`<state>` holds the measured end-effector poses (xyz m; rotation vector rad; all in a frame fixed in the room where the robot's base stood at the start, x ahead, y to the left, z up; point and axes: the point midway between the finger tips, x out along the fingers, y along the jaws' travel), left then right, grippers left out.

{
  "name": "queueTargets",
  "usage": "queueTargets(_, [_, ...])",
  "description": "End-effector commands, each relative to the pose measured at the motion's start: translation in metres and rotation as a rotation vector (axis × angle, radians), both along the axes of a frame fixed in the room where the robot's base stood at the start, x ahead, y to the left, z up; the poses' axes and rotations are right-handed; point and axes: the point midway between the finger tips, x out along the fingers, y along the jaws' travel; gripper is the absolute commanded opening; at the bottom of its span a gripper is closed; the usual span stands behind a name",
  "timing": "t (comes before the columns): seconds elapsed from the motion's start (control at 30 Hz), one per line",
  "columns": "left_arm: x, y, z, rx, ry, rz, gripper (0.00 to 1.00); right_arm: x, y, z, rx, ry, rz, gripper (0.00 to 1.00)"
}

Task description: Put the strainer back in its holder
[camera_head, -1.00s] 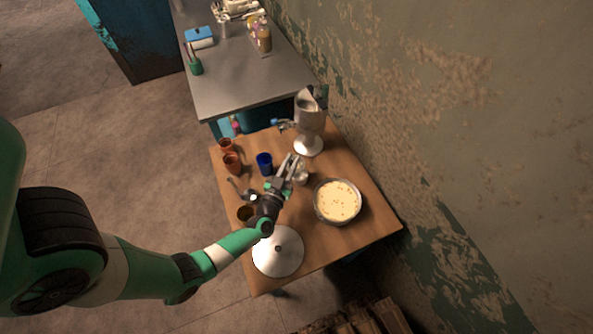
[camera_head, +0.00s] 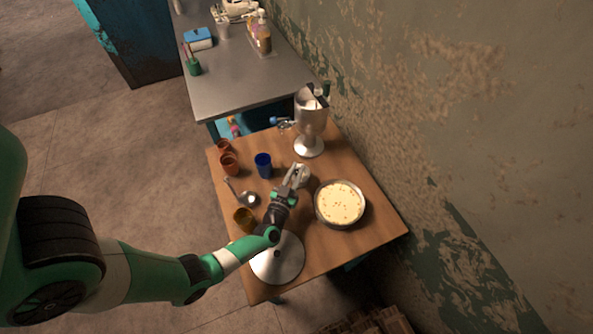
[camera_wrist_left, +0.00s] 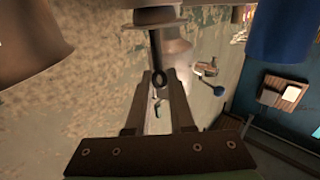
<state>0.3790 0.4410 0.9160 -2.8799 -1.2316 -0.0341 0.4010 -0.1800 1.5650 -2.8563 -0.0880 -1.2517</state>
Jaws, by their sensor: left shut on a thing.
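The strainer (camera_wrist_left: 158,72) shows in the left wrist view as a dark handle with a ring at its end. The handle runs from a round metal rim and body (camera_wrist_left: 154,16) at the top; I cannot tell which part is strainer bowl and which is holder. In the head view, a pale round piece (camera_head: 304,178), likely the strainer and its holder, stands on the table beside the fingertips. My left gripper (camera_head: 296,172) is shut on the strainer's handle, the ring lying between its fingertips. My right gripper is not in view.
A metal dispenser with a tap (camera_head: 309,122) stands behind. A pan of pale food (camera_head: 340,203) is right, and a metal lid (camera_head: 279,264) in front.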

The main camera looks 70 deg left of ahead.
Motion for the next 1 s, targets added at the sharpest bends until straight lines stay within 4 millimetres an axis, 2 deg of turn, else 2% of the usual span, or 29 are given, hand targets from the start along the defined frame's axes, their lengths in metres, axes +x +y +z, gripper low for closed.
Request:
queueTargets(0.27, [0.0, 0.0, -0.005, 0.0, -0.001, 0.0, 0.0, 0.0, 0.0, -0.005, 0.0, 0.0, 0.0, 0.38])
queueTargets(0.3, [0.0, 0.0, -0.006, 0.0, 0.0, 0.0, 0.27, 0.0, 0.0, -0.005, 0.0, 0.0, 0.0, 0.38])
queueTargets(0.43, [0.0, 0.0, -0.006, 0.0, 0.0, 0.0, 0.5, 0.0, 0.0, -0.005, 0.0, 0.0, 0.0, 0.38])
queueTargets(0.73, [0.0, 0.0, -0.004, 0.0, 0.0, 0.0, 0.51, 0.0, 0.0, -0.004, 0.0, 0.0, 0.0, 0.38])
queueTargets(0.87, [0.0, 0.0, 0.011, 0.001, 0.0, 0.0, 0.51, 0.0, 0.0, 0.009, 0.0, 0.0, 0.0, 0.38])
queueTargets(1.0, [-0.019, -0.021, 0.008, -0.001, 0.005, -0.004, 0.51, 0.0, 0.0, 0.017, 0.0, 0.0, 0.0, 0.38])
